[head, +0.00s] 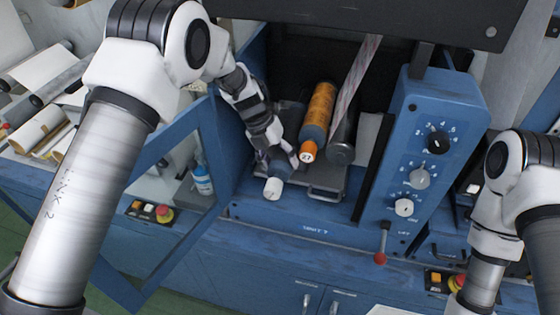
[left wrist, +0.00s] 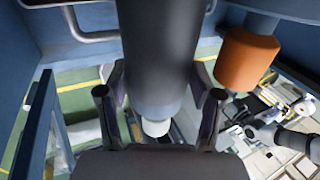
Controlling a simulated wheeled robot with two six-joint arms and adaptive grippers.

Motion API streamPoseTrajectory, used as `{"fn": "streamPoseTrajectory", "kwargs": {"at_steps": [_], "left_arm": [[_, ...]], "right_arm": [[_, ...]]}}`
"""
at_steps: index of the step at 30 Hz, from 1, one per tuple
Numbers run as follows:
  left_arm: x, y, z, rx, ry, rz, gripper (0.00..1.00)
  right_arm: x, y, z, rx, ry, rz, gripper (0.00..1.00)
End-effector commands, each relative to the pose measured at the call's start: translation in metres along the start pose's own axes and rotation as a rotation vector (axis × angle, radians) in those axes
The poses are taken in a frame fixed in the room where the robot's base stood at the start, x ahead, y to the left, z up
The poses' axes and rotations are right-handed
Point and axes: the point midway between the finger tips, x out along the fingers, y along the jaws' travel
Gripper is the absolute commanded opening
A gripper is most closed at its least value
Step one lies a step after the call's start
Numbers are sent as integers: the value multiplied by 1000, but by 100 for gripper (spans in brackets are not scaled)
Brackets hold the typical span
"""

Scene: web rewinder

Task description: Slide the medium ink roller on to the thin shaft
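A dark roller with a blue-grey section and white end (head: 272,188) sits at the front left of the machine bay, its end tilted down towards me. My left gripper (head: 281,157) is at it from above. In the left wrist view the dark roller (left wrist: 158,60) lies between the two fingers (left wrist: 160,98), which appear to press on its sides. An orange roller with a blue-grey band (head: 319,104) is just right of it; its orange end (left wrist: 246,60) also shows in the left wrist view. I cannot tell which shaft is the thin one. My right gripper is out of view.
A dark cylinder (head: 342,150) stands right of the orange roller, with a striped web (head: 357,75) above. A blue control panel (head: 425,150) with knobs bounds the bay on the right. An open blue-framed door (head: 217,150) is at left, close to my left arm.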

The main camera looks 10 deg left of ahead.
Motion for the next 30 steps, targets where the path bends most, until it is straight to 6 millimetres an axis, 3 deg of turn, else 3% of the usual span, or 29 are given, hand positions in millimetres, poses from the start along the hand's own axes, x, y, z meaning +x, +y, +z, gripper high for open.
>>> {"fn": "streamPoseTrajectory", "kwargs": {"at_steps": [12,24,30], "left_arm": [[-4,-2,0,0,0,0,86],[-79,-34,0,1,-2,0,86],[-92,-39,-1,0,1,0,86]], "right_arm": [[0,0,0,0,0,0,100],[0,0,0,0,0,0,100],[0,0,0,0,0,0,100]]}}
